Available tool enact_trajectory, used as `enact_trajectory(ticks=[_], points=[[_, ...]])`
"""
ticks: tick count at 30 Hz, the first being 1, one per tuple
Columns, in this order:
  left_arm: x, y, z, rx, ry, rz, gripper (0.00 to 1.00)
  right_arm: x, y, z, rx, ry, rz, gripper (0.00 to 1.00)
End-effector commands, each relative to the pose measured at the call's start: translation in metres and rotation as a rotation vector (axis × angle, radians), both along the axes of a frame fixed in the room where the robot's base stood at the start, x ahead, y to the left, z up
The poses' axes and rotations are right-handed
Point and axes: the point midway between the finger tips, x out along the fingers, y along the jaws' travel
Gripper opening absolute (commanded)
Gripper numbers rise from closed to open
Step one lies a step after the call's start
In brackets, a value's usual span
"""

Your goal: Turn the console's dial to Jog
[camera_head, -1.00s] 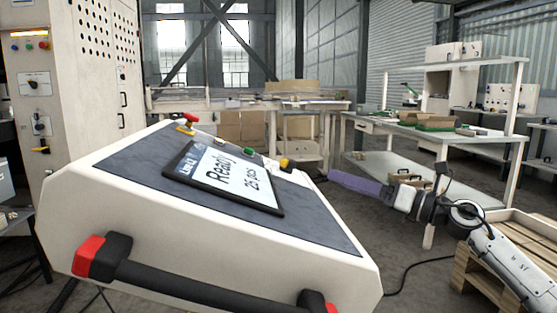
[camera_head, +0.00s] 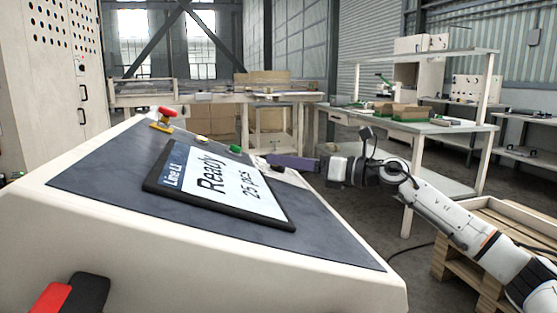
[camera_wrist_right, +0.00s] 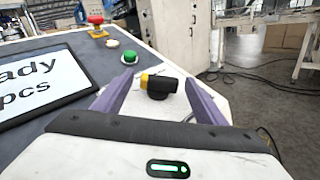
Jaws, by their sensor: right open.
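The console (camera_head: 110,185) has a sloped dark top with a tilted screen (camera_head: 225,187) that reads "Ready, 25 pcs". The dial is a black knob with a yellow end (camera_wrist_right: 158,85) near the console's far right corner. Its yellow end points left in the right wrist view. My right gripper (camera_wrist_right: 159,80) is open, with one purple finger on each side of the dial in that view. I cannot tell whether they touch it. In the head view my right gripper (camera_head: 290,162) reaches in from the right and largely hides the dial. My left gripper is out of view.
A green button (camera_wrist_right: 129,57) and a red mushroom button (camera_wrist_right: 96,26) on a yellow base stand near the dial. A workbench (camera_head: 420,128) and a wooden pallet (camera_head: 480,240) stand to the right. Floor is open between console and bench.

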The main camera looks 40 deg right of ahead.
Motion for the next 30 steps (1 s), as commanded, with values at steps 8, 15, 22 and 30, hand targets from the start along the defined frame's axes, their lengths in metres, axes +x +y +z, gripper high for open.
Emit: enact_trajectory(ticks=[8,15,22,30], points=[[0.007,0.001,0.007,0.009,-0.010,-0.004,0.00,0.019,0.006,0.002,0.003,-0.002,-0.001,0.66],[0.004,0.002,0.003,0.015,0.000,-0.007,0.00,0.026,0.009,0.000,0.001,-0.001,0.000,0.66],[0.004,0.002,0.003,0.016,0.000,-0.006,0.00,0.026,0.009,0.000,0.001,0.000,0.000,0.66],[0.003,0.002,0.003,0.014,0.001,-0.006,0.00,0.026,0.009,0.000,0.001,0.000,0.000,0.25]])
